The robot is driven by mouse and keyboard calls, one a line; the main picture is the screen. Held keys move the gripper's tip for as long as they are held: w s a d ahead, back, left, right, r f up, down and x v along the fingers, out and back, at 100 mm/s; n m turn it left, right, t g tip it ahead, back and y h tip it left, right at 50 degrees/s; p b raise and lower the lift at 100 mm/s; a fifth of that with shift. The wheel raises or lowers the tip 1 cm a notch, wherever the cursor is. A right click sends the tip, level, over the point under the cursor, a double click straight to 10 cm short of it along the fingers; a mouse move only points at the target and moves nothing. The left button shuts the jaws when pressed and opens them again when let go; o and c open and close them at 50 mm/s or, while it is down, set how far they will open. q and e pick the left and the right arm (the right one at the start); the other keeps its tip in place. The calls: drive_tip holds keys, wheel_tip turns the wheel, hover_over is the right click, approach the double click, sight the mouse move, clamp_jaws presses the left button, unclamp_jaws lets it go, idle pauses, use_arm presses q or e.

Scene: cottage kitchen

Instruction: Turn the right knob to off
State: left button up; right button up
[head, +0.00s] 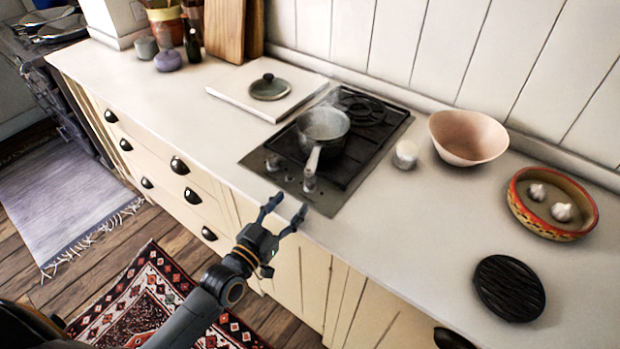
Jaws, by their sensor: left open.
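The cooktop (333,203) is a dark panel set in the white counter, with two small knobs on its front edge. My left gripper (290,205) is open and empty in front of the counter edge, fingers pointing towards the cooktop. It is just short of the right knob in the picture and appears apart from it. My right gripper is not in view.
A metal saucepan (323,123) stands on the cooktop, its handle pointing forward over the right knob. A small white jar (405,154) and a pink bowl (468,137) stand to the right. A white board (240,103) with a dark lid (269,87) lies left.

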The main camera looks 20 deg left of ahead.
sight(307, 185)
use_arm(q)
drive_tip(key=x, duration=0.4)
drive_tip(key=shift+w+d, duration=0.15)
drive_tip(key=shift+w, duration=0.15)
drive_tip(key=p+x, duration=0.1)
drive_tip(key=x, duration=0.2)
drive_tip(key=shift+w+d, duration=0.1)
drive_tip(key=shift+w, duration=0.25)
drive_tip(key=shift+w+d+f, duration=0.1)
drive_tip(key=shift+w+d, duration=0.05)
drive_tip(key=shift+w, duration=0.45)
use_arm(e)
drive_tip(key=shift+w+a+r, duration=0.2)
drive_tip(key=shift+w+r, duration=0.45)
